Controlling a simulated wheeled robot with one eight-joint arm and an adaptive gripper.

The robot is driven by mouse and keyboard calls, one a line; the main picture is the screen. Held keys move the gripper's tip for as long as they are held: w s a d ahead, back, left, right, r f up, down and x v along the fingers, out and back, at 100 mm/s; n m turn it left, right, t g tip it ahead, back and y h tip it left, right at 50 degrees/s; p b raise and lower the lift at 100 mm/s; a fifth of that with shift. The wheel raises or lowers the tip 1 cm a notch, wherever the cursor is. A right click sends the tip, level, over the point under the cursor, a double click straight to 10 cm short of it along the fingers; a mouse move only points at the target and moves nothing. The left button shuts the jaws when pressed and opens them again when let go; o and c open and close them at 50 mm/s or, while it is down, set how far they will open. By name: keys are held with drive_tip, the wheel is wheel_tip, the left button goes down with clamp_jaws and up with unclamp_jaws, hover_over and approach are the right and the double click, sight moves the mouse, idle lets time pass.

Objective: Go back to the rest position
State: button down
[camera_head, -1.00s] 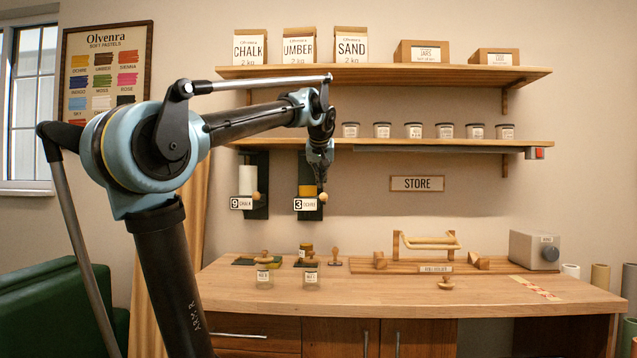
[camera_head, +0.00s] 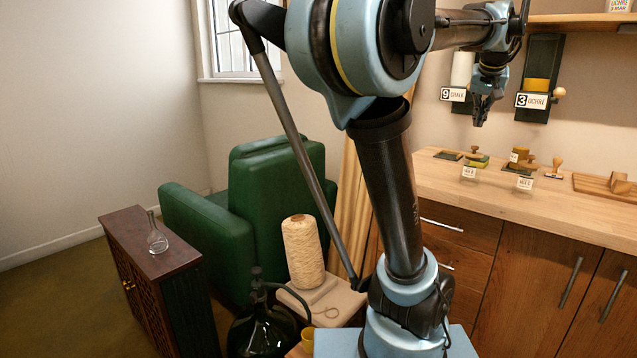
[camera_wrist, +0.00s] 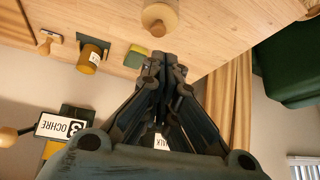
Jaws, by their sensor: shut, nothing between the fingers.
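My gripper (camera_head: 482,112) hangs in the air above the back left of the wooden table (camera_head: 560,205), in front of the wall dispensers. It is shut and empty. In the wrist view my gripper (camera_wrist: 165,62) has its dark fingers together, pointing at the table top, with a round wooden knob (camera_wrist: 160,14) beyond the tips. My raised arm covers part of the head view.
Stamps, small jars (camera_head: 524,183) and an ochre pot (camera_head: 518,156) stand on the table. Chalk (camera_head: 462,70) and ochre (camera_head: 536,88) dispensers hang on the wall. A green armchair (camera_head: 290,175), thread cone (camera_head: 303,250), glass bottle (camera_head: 262,325) and dark cabinet (camera_head: 150,262) stand left of my base.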

drive_tip(key=s+a+f+n+g+y, duration=0.15)
drive_tip(key=s+a+f, duration=0.35)
drive_tip(key=a+f, duration=0.75)
drive_tip(key=s+a+f+n+g+y, duration=0.1)
drive_tip(key=s+a+f+n, duration=0.35)
drive_tip(key=a+f, duration=0.75)
drive_tip(key=s+a+f+g, duration=0.1)
drive_tip(key=s+a+f, duration=0.2)
drive_tip(key=s+f, duration=0.6)
wheel_tip(320, 180, down, 2)
drive_tip(key=shift+f+m, duration=0.25)
drive_tip(key=shift+m, duration=0.05)
drive_tip(key=shift+g, duration=0.25)
drive_tip(key=shift+w+f, duration=0.2)
drive_tip(key=shift+w, duration=0.25)
